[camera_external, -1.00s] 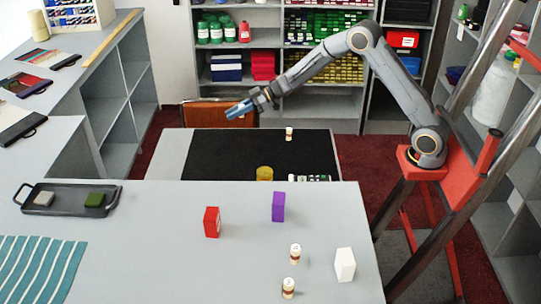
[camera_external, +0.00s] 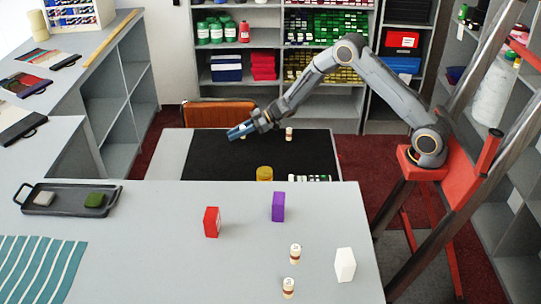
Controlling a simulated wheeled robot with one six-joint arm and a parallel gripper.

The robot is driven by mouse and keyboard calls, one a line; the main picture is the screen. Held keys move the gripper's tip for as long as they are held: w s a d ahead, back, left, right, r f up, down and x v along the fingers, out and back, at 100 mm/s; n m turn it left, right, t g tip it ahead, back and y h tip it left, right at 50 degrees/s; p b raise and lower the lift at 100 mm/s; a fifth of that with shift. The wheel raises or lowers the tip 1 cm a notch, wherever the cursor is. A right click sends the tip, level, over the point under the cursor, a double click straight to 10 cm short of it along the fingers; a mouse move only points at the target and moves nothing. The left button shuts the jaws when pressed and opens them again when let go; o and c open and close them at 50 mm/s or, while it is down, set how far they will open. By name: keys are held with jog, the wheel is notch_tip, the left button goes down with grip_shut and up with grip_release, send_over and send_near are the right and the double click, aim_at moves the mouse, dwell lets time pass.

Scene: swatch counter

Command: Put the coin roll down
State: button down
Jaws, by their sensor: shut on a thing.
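My gripper (camera_external: 254,125) is at the end of my arm, which reaches left over the black mat (camera_external: 210,160). It is shut on a blue, elongated thing, which looks like the coin roll (camera_external: 238,131). The roll points left and slightly down from the jaws. It appears to be held above the mat, near its upper middle; the exact gap beneath it cannot be told. The jaws are too small in the picture to show the contact clearly.
A small cream bottle (camera_external: 289,133) stands at the mat's far right part, and a yellow round thing (camera_external: 265,173) near its front edge. The nearer counter (camera_external: 150,240) carries a red block (camera_external: 211,222), a purple block (camera_external: 278,206) and a white block (camera_external: 345,264). Much of the mat is bare.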

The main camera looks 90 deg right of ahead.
jog(key=shift+f, duration=0.1)
jog(key=c, duration=1.6)
grip_release()
